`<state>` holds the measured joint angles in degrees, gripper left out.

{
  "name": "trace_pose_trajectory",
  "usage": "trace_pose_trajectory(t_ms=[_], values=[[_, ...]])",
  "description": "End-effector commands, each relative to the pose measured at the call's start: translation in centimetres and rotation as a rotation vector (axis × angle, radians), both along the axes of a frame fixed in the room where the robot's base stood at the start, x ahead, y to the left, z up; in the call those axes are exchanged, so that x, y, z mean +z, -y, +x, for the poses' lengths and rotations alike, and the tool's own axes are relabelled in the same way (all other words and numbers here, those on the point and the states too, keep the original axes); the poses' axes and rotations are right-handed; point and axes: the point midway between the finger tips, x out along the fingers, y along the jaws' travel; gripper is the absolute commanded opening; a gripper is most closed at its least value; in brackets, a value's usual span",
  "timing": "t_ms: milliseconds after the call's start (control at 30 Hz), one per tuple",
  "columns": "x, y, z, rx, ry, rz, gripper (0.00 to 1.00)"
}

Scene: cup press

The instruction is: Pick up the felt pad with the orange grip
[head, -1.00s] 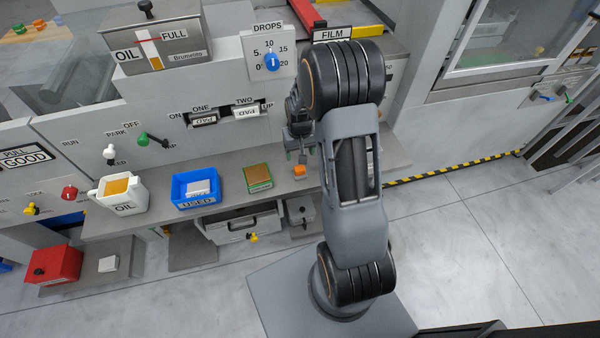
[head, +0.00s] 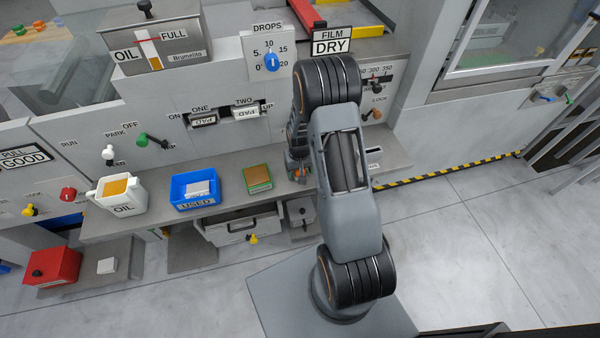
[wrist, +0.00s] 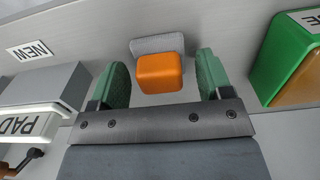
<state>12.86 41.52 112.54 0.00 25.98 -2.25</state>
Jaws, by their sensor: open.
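The felt pad (wrist: 150,44) is grey with an orange grip (wrist: 160,72) standing on it, on the grey shelf. In the wrist view the orange grip is between the two green fingertips of my gripper (wrist: 162,78), with a gap on each side. My gripper is open and holds nothing. In the head view my gripper (head: 299,173) is low over the shelf, and only a bit of orange shows by it. Most of the pad is hidden there by my arm.
A green tray with a tan top (head: 258,178) stands close to the left of my gripper; it shows at the right in the wrist view (wrist: 285,62). The blue USED bin (head: 193,203) and white OIL jug (head: 122,209) are farther left. A machine wall (head: 215,135) rises behind.

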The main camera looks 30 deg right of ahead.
Motion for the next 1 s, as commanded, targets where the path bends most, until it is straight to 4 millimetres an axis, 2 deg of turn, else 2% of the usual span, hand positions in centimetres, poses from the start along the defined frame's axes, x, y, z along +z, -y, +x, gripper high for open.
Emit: trace_pose_trajectory(t_ms=[167, 700, 1000], values=[[0.03, 0.01, 0.03, 0.0, 0.001, 0.0, 0.71], [0.06, 0.01, 0.03, 0.0, 0.001, 0.0, 0.2], [0.25, 0.01, 0.05, 0.0, 0.002, 0.0, 0.18]])
